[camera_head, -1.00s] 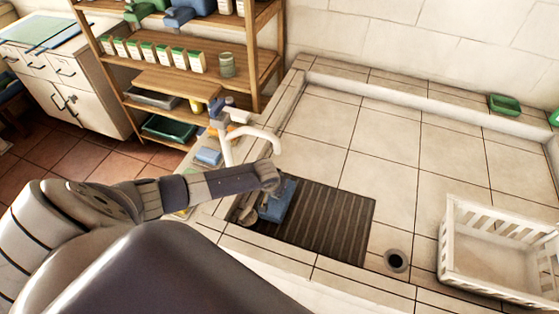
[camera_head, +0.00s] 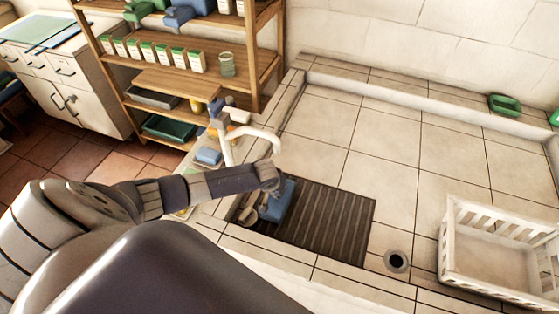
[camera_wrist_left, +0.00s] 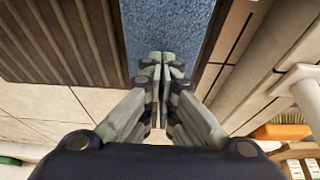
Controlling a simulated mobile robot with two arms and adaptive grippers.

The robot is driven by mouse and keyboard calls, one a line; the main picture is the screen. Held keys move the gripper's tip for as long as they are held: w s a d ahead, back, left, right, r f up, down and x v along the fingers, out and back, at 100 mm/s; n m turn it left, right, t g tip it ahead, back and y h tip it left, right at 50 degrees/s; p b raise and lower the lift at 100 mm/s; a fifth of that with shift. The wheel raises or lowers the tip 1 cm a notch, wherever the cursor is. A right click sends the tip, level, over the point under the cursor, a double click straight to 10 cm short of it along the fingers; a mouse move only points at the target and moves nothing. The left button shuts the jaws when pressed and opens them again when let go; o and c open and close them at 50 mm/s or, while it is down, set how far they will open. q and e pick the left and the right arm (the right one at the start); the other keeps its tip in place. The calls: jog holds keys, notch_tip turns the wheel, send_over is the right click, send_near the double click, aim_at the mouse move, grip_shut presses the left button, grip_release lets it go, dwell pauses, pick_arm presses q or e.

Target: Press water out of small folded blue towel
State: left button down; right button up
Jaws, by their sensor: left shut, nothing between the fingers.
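The small folded blue towel (camera_head: 279,203) lies on the left end of the dark ribbed mat (camera_head: 335,225) in the basin. It fills the top middle of the left wrist view (camera_wrist_left: 167,30), flat beside the mat's ribs. My left gripper (camera_wrist_left: 160,60) is shut and empty, with its fingertips over the towel's near edge. I cannot tell whether the tips touch or press it. In the head view my left arm reaches in from the left and hides part of the towel and most of the gripper (camera_head: 262,208). My right gripper is not in view.
A white tap (camera_head: 265,138) arches over the basin's left wall, close to my arm. A round drain (camera_head: 396,260) lies right of the mat. A white slatted crate (camera_head: 490,292) stands at the right. The tiled basin floor behind the mat is clear.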

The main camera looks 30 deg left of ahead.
pick_arm(q)
jog(key=shift+f+b, duration=0.45)
jog(key=shift+f, duration=0.2)
jog(key=shift+s+d+f, duration=0.15)
jog(key=shift+s+f, duration=0.1)
jog(key=shift+s, duration=0.15)
dwell(1.8)
jog(key=r+p, duration=0.3)
jog(key=shift+w, duration=0.25)
jog(key=r, duration=0.5)
jog(key=shift+w+r, duration=0.2)
jog(key=shift+r, duration=0.2)
